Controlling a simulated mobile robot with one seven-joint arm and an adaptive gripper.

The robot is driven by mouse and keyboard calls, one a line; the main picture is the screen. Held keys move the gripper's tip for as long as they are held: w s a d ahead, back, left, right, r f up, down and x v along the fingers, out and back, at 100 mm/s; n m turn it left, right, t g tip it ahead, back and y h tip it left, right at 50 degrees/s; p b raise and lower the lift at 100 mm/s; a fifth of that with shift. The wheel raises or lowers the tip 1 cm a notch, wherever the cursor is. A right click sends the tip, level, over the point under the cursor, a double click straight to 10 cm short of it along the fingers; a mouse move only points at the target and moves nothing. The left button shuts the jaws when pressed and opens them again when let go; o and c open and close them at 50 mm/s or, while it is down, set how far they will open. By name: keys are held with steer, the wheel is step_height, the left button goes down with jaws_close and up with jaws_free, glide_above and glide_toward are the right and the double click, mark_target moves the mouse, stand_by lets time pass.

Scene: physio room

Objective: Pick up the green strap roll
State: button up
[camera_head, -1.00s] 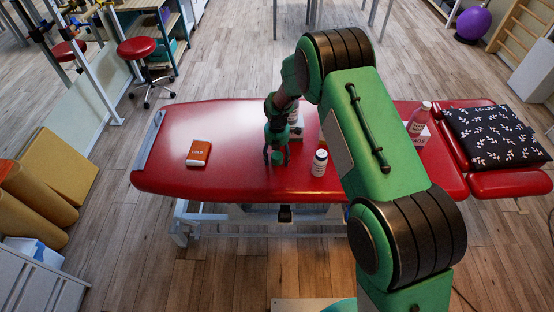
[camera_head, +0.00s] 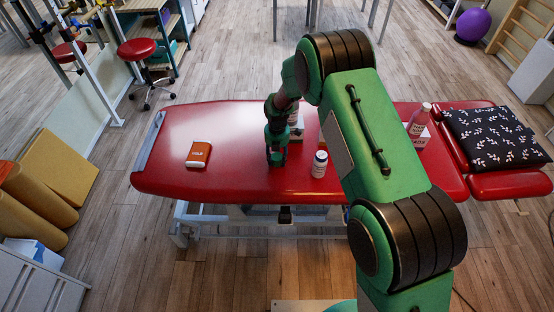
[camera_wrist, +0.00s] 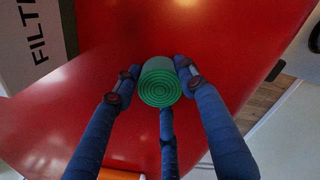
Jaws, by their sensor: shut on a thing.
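The green strap roll (camera_wrist: 160,82) shows in the wrist view, its coiled end facing the camera, between the fingers of my gripper (camera_wrist: 157,80). The fingers are shut on it from both sides, with a third finger below it. In the head view my gripper (camera_head: 276,158) is low over the red treatment table (camera_head: 225,125), near its front middle. The roll is mostly hidden by the fingers there. I cannot tell whether the roll still touches the table.
A white bottle (camera_head: 319,164) stands close to the right of my gripper. An orange packet (camera_head: 199,154) lies to the left. A pink bottle (camera_head: 419,119) and a patterned cushion (camera_head: 495,135) are at the right. A box with black lettering (camera_wrist: 32,38) is at the wrist view's upper left.

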mark_target(277, 156)
steer(key=shift+r+p, duration=0.65)
steer(key=shift+r, duration=1.35)
steer(key=s+d, duration=0.1)
steer(key=s, duration=0.4)
steer(key=s+d+p, duration=0.1)
steer(key=s+d, duration=0.1)
steer(key=s, duration=0.3)
steer(key=s+d+r+p, duration=0.1)
steer(key=s, duration=0.4)
steer(key=shift+s+d, duration=0.15)
steer(key=shift+s, duration=0.1)
